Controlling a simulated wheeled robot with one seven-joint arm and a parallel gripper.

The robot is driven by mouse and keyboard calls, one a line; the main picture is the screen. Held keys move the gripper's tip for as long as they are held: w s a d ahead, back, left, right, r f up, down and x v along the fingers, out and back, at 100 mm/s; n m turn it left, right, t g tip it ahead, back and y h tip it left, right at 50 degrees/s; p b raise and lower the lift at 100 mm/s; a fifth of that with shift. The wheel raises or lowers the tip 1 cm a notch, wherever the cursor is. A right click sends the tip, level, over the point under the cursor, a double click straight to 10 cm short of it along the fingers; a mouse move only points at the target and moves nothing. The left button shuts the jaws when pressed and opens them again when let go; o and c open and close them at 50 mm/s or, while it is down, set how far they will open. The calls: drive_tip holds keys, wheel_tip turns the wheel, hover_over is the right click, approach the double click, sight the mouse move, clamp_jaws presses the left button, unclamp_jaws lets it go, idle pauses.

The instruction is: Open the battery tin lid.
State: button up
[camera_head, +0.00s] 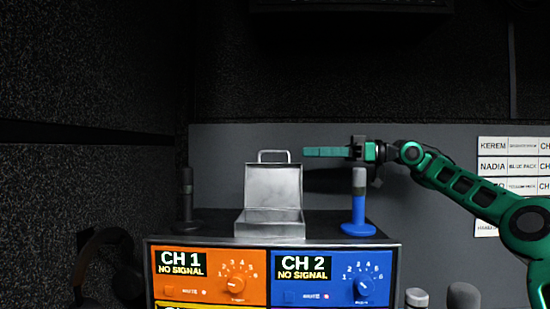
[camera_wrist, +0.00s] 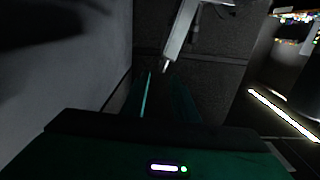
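The battery tin (camera_head: 269,223) is a silver metal box on top of the equipment rack. Its lid (camera_head: 273,183) stands up, open, at the back of the tin, with a wire handle (camera_head: 273,152) at its top edge. My gripper (camera_head: 308,152) is to the right of the handle, at about its height, and points left. It touches nothing that I can see. In the wrist view, its dark fingers (camera_wrist: 165,80) look apart with nothing between them. A pale metal bar (camera_wrist: 180,35), probably part of the lid or handle, shows beyond the fingertips.
A blue-based stand (camera_head: 358,210) is on the rack's right side, below my gripper. A dark stand (camera_head: 185,200) is at the left. The rack front has an orange CH 1 panel (camera_head: 210,278) and a blue CH 2 panel (camera_head: 330,278). A grey wall board (camera_head: 430,140) is behind.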

sight(261, 152)
drive_tip(key=a, duration=1)
drive_tip(key=shift+a, duration=0.3)
clamp_jaws()
